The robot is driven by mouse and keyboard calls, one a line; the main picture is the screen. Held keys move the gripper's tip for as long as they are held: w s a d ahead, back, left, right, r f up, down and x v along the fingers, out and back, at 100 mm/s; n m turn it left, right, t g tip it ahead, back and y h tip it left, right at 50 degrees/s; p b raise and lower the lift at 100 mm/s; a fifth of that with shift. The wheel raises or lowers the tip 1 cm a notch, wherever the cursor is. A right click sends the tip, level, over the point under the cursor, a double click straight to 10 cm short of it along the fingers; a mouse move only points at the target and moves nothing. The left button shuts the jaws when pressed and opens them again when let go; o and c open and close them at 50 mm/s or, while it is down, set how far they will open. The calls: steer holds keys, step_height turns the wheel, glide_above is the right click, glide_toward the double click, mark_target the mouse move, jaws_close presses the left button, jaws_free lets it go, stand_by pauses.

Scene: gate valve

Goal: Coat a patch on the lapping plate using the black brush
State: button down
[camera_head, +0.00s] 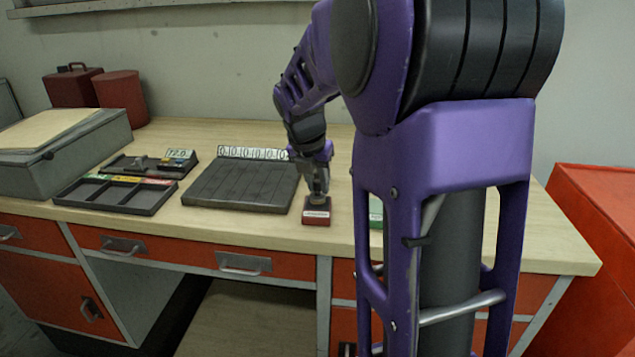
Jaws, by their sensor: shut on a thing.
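A dark grey flat plate (238,186) with lengthwise grooves lies mid-bench and looks like the lapping plate. A row of white number tags (253,153) runs along its back edge. My gripper (318,189) points down just right of the plate, above a small red box (316,216) with a white label. It is shut on a small dark tool whose lower end is at the top of the red box. The tool is too small and too covered to tell whether it is the black brush. I cannot tell whether it touches the box.
A sectioned dark tray (117,196) with coloured labels lies left of the plate, with a smaller tray (150,166) and a display (180,154) behind it. A grey case (62,160) stands far left. A green item (376,212) is partly hidden by my arm. Bare wood lies farther right.

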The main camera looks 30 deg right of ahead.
mark_target(318, 181)
steer(key=shift+f, duration=0.5)
stand_by(2.0)
steer(key=shift+r+p, duration=0.1)
steer(key=shift+p, duration=0.2)
step_height(318, 181, up, 7)
steer(key=p, duration=0.7)
stand_by(0.6)
